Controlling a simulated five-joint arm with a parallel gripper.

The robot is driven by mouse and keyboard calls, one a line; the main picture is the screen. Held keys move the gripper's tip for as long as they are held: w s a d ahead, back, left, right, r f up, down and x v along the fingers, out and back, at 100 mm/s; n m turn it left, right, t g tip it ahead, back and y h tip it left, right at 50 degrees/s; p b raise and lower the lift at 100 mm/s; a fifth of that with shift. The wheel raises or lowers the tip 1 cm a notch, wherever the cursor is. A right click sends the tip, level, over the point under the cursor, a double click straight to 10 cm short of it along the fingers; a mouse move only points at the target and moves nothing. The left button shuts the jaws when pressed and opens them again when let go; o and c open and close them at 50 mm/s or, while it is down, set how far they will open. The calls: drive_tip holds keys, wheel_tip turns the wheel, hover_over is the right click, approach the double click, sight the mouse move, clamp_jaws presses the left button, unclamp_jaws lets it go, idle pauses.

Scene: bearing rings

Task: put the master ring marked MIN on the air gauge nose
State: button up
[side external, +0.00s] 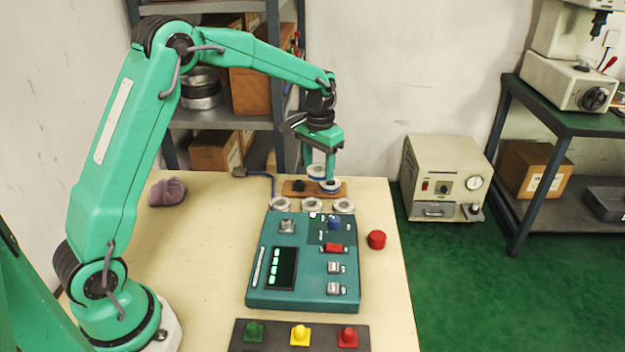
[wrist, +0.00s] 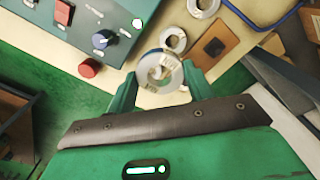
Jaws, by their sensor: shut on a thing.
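My gripper (side external: 324,172) is shut on a pale ring with a blue edge (side external: 316,170), held above a brown board (side external: 312,194). In the wrist view the held ring (wrist: 160,70) sits between the fingers (wrist: 158,80). Its marking is too small to read. A second blue-edged ring (side external: 330,186) appears on the board below, partly covered by a finger. A short black part (side external: 299,186) stands on the board's left side. The teal gauge box (side external: 255,288) lies in front, with a silver fitting (side external: 287,226) on top. I cannot tell which part is the nose.
Pale rings (side external: 280,204), (side external: 312,205) and (side external: 343,205) lie between board and box. A red round piece (side external: 377,240) is right of the box. A dark panel (side external: 275,342) with coloured knobs lies in front. The table's left side is mostly clear.

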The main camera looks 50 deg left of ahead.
hover_over(286, 219)
idle(0.9)
drive_tip(key=shift+f, duration=0.15)
drive_tip(key=shift+f, duration=1.9)
drive_tip(key=shift+f, duration=1.7)
idle(1.6)
drive_tip(key=o, duration=1.2)
drive_tip(key=shift+o, duration=0.2)
drive_tip(key=shift+r, duration=0.1)
